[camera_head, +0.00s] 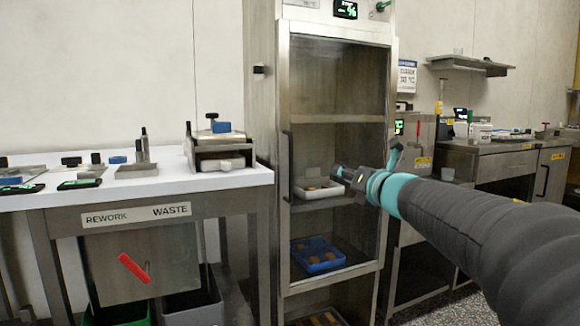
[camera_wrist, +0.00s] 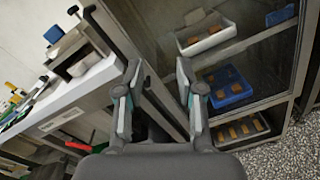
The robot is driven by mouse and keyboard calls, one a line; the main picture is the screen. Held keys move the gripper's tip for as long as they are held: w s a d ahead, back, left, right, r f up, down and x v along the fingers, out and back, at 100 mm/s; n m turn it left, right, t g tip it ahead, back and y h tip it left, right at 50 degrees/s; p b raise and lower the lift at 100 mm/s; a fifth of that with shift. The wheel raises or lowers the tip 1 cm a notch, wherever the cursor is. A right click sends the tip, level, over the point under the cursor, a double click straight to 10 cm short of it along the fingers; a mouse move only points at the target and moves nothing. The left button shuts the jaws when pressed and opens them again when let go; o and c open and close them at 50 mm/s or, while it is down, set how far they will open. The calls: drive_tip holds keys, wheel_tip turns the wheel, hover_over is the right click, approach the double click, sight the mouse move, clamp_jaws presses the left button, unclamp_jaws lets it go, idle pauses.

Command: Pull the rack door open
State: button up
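The rack door (camera_head: 338,50) is a tall glass panel in a steel frame, and it looks closed. Its handle (camera_head: 287,165) is a dark vertical bar on the door's left edge. My gripper (camera_head: 338,174) is in front of the glass, to the right of the handle in the head view. In the wrist view my gripper (camera_wrist: 157,68) is open, with its two fingers apart and nothing held. The door frame runs slantwise beyond the fingers. A dark bar that looks like the handle shows between them; I cannot tell the gap to it.
Behind the glass are a white tray (camera_head: 300,191) and a blue tray (camera_head: 300,260) with brown pieces. A white-topped work table (camera_head: 130,184) stands close on the left, with a steel device (camera_head: 220,150) on it. Another counter (camera_head: 500,146) stands on the right.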

sight(292, 163)
drive_tip(key=s+a+r+n+g+y, duration=0.1)
drive_tip(key=s+a+n+g+y, duration=0.15)
drive_tip(key=a+n+y, duration=0.4)
drive_tip(key=w+a+h, duration=0.1)
drive_tip(key=w+a, duration=0.1)
drive_tip(key=w, duration=0.1)
drive_tip(key=w+a+n, duration=0.1)
drive_tip(key=w+a, duration=0.1)
drive_tip(key=w, duration=0.2)
drive_tip(key=w+a+h+p, duration=0.1)
drive_tip(key=w+a, duration=0.1)
drive_tip(key=w, duration=0.2)
drive_tip(key=shift+w+n+t+h, duration=0.15)
drive_tip(key=shift+n+t+h, duration=0.1)
drive_tip(key=shift+t+h, duration=0.1)
clamp_jaws()
